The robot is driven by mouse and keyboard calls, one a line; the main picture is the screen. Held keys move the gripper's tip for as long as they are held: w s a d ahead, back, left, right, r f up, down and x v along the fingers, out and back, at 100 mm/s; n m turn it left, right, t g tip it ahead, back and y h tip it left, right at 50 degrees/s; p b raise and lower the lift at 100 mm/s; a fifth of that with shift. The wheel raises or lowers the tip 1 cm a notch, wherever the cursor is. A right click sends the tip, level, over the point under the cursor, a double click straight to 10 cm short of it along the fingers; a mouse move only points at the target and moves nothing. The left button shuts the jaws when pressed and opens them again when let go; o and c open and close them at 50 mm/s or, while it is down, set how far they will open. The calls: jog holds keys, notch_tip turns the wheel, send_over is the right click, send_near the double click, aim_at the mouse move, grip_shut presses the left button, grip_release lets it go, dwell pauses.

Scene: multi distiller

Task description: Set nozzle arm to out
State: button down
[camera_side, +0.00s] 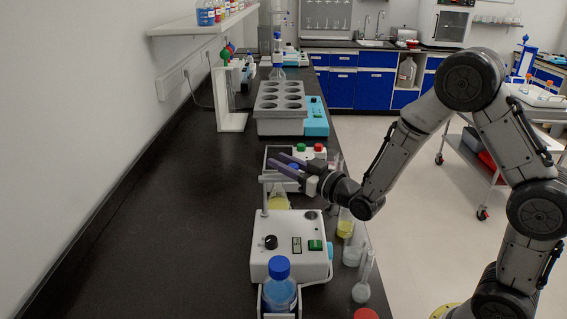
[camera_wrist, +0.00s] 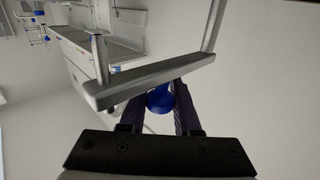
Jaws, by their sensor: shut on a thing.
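The white dispensing machine (camera_side: 290,238) stands on the bench with a black dial and a green switch. Its pale nozzle arm (camera_side: 272,179) rises on a post at the back left and reaches across above a flask of yellow liquid (camera_side: 278,203). In the wrist view the nozzle arm is a grey bar (camera_wrist: 145,82) with bent ends, crossing in front of my fingertips. My gripper (camera_side: 287,168) comes in from the right. Its dark fingers are shut on a blue round knob (camera_wrist: 160,97) at the bar. How the knob joins the bar is hidden.
A blue-capped bottle (camera_side: 279,281) stands in front of the machine. Several flasks (camera_side: 361,291) line the bench's right edge. A grey block with wells (camera_side: 280,108) is behind, and the left bench top is clear.

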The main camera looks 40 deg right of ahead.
jog(key=w+a+n+g+y, duration=0.2)
jog(key=w+n+g+y, duration=0.3)
jog(key=n+g+y, duration=0.8)
jog(key=shift+w+n+y, duration=0.35)
jog(key=shift+n+y, duration=0.35)
jog(key=shift+y, duration=1)
jog(key=shift+g, duration=0.3)
jog(key=c, duration=0.6)
grip_release()
jog(key=v, duration=1.3)
jog(key=shift+d, duration=0.4)
